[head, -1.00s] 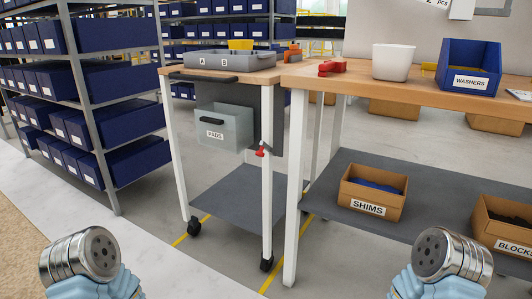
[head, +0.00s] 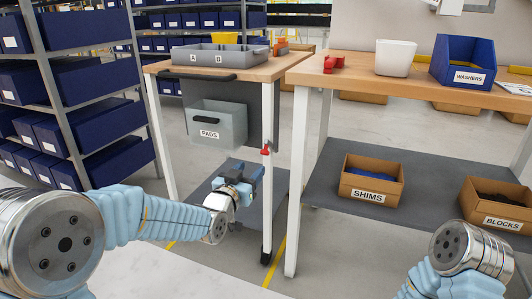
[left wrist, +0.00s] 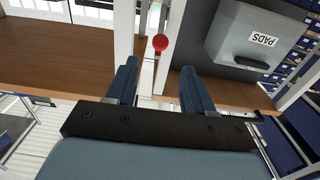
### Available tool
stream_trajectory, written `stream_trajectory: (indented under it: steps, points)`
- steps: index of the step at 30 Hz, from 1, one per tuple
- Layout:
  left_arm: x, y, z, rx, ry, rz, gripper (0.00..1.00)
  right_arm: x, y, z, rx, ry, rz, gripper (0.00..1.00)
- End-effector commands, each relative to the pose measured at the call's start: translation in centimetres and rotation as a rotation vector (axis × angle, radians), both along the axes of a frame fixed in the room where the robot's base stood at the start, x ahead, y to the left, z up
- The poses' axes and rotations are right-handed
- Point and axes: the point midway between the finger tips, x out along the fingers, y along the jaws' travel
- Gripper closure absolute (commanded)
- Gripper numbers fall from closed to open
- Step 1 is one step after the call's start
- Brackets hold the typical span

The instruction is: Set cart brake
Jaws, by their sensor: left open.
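The cart (head: 158,68) has a wooden top, white legs and a grey lower shelf. A small red brake knob (head: 265,151) sits on its near right leg. In the left wrist view the red knob (left wrist: 160,43) shows just beyond and roughly between my fingertips. My left gripper (head: 250,174) is open and empty, in front of the cart and a little below and left of the knob. In the left wrist view the left gripper (left wrist: 158,76) has its two dark blue fingers spread apart, with a gap to the knob. My right arm shows at the lower right, its gripper out of frame.
A grey PADS bin (head: 218,122) hangs on the cart, and a grey tray (head: 218,58) stands on top. Right of the cart is a workbench (head: 350,80) with SHIMS (head: 371,182) and BLOCKS (head: 498,207) boxes on its shelf. Blue-bin shelving (head: 70,85) stands left.

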Motion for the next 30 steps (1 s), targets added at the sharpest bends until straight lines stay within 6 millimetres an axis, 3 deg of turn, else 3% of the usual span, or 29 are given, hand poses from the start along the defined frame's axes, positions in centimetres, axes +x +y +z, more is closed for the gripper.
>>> stream_trajectory:
  steps: [9,15,27,30]
  points:
    - [7.0,-2.3,-0.2,0.004,0.004,0.000,0.48,0.0,0.0,0.5,-0.001,-0.001,0.000,0.57]
    - [9.9,-3.2,-0.2,0.002,0.003,0.001,0.48,0.0,-0.1,0.7,-0.001,-0.002,-0.001,0.57]
    - [10.8,-3.5,-0.2,0.001,0.005,0.001,0.48,0.0,-0.1,0.7,-0.001,-0.002,-0.001,0.57]
    - [10.8,-3.5,-0.2,0.001,0.005,0.001,0.62,0.0,-0.1,0.7,-0.001,-0.002,-0.001,0.57]
